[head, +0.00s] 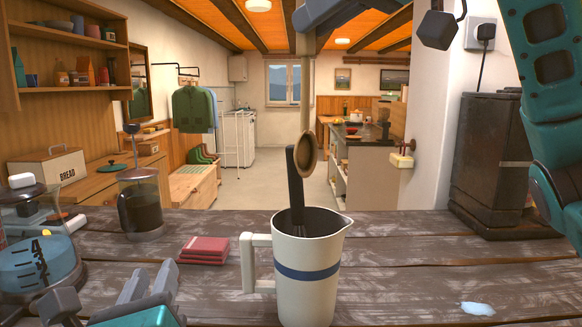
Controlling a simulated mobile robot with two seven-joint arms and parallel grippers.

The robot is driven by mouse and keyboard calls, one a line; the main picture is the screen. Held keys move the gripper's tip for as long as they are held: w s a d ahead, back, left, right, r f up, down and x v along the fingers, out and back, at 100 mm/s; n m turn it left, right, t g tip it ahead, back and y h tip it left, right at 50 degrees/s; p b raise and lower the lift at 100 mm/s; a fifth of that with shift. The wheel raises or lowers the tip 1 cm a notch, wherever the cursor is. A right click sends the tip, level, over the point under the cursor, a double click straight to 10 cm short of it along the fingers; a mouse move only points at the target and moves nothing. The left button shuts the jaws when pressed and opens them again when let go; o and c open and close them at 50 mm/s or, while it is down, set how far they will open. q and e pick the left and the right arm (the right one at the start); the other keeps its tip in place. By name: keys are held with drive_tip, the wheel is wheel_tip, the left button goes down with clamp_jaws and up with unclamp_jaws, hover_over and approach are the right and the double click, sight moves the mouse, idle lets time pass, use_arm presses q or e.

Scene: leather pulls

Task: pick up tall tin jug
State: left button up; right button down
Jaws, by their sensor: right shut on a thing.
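The tall tin jug (306,291), cream with a blue band, stands upright on the worn wooden table in the middle front. Its handle points left and its spout right. A black utensil (295,185) stands inside it. My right gripper (306,16), at the top edge, is shut on the handle of a wooden spoon (308,155), which hangs bowl down above the jug. The picture edge cuts off part of this gripper. My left gripper (153,272) is low at the left, its two grey fingers apart and empty, left of the jug and clear of it.
Red folded cloths (204,250) lie left of the jug. A dark metal canister (492,160) stands at the right back. A pale spill (477,309) lies front right; the table (410,265) there is otherwise clear.

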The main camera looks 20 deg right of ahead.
use_arm(q)
drive_tip(key=s+d+m+h, duration=0.1)
drive_tip(key=d, duration=0.2)
drive_tip(key=s+d+f+m+g+h, duration=0.1)
drive_tip(key=s+d+m, duration=0.1)
drive_tip(key=d, duration=0.1)
drive_tip(key=s+d+m+h, duration=0.2)
drive_tip(key=d, duration=0.1)
drive_tip(key=shift+s+f+g, duration=0.25)
drive_tip(key=shift+f+g, duration=0.05)
drive_tip(key=shift+f, duration=0.1)
drive_tip(key=shift+d+m, duration=0.35)
drive_tip(key=shift+m, duration=0.05)
drive_tip(key=x, duration=1.1)
drive_tip(key=shift+w+d+f, duration=0.1)
drive_tip(key=shift+w+d, duration=0.1)
drive_tip(key=shift+d, duration=0.1)
drive_tip(key=shift+c, duration=0.5)
clamp_jaws()
